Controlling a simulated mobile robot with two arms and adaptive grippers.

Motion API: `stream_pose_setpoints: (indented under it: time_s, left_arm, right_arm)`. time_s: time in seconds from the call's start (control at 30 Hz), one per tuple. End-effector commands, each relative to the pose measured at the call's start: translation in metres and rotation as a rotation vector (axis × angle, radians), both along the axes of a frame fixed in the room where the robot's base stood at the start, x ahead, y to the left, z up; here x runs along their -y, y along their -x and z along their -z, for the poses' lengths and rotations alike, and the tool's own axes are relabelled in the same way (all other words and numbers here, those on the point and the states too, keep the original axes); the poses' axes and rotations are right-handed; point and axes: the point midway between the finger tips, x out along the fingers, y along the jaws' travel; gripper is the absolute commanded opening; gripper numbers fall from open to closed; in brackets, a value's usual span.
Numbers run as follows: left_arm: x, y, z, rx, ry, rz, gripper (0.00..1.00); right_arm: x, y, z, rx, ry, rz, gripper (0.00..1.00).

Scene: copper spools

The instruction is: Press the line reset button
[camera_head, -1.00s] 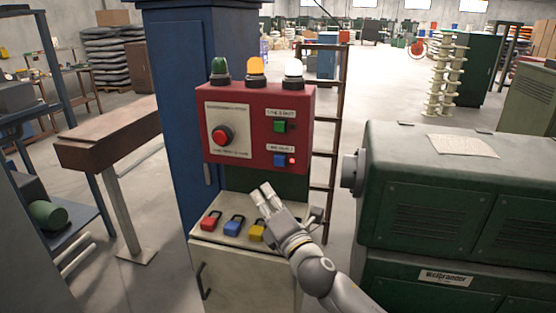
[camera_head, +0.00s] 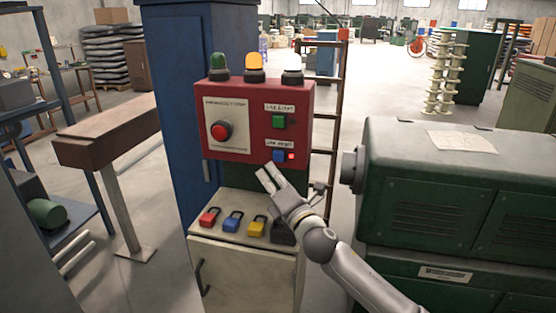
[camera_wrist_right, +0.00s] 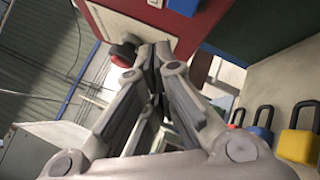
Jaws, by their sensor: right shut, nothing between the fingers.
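The red control panel (camera_head: 258,153) hangs on a blue cabinet. The button also appears at the top of the right wrist view (camera_wrist_right: 183,6). My right gripper (camera_head: 266,172) is shut and empty, its fingertips just below and left of the blue button in the head view. I cannot tell its exact distance from the panel. My left gripper is out of view.
A large red mushroom button (camera_head: 222,132) and a green button (camera_head: 279,122) share the panel. Red (camera_head: 209,217), blue (camera_head: 233,221) and yellow (camera_head: 257,226) padlocks lie on the shelf below. A green machine (camera_head: 440,190) stands close on the right.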

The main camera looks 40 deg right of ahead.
Motion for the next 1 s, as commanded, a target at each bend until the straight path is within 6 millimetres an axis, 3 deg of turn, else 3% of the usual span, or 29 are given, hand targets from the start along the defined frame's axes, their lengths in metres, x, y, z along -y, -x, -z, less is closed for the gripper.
stream_pose_setpoints:
  time_s: [0.3,1.0]
  left_arm:
    - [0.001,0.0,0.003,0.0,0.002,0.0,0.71]
    - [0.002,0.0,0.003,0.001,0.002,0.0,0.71]
  right_arm:
    - [0.021,-0.018,0.0,0.001,0.0,0.001,0.0]
    - [0.023,-0.02,0.0,0.0,-0.001,0.0,0.0]
